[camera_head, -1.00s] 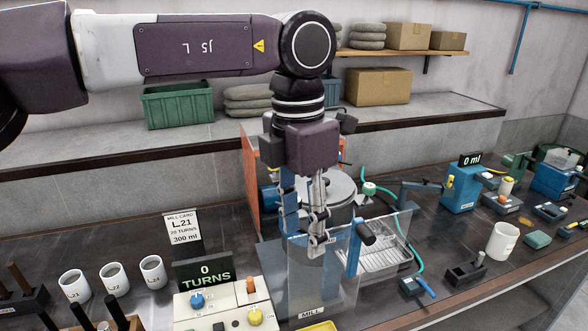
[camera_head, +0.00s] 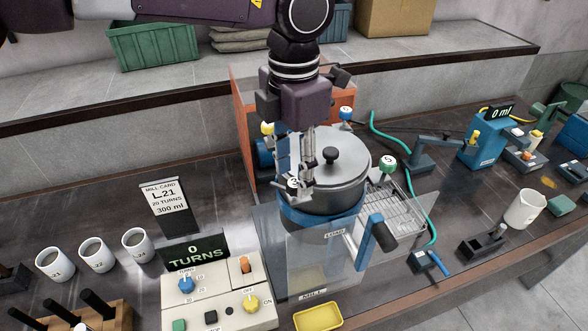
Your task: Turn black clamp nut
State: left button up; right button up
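The mill drum (camera_head: 322,200) stands behind a clear guard, with a grey lid (camera_head: 347,174) and a black lid knob (camera_head: 330,155). Colored clamp nuts sit around the lid rim: green (camera_head: 388,161) at right, blue (camera_head: 345,112) at back and yellow (camera_head: 267,128) at back left. A small dark nut with a white marked top (camera_head: 293,182), seemingly the black clamp nut, shows at the front left rim. My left gripper (camera_head: 298,192) points down there, its fingertips around or beside that nut. The fingers partly hide it, and their closure is unclear. My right gripper is out of view.
The clear guard (camera_head: 318,262) with a blue-and-black handle (camera_head: 383,236) stands close in front of the drum. A control box (camera_head: 215,297) and turns display (camera_head: 194,250) are at front left. A wire rack (camera_head: 400,213) is at right. An orange panel (camera_head: 242,125) stands behind.

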pick_arm(q)
jog(key=shift+w+f, duration=0.2)
jog(key=shift+f, duration=0.4)
jog(key=shift+w+f, duration=0.15)
jog(key=shift+f, duration=0.4)
jog(key=shift+s, duration=0.2)
jog(key=shift+c, duration=0.3)
jog(key=c, duration=0.5)
grip_shut()
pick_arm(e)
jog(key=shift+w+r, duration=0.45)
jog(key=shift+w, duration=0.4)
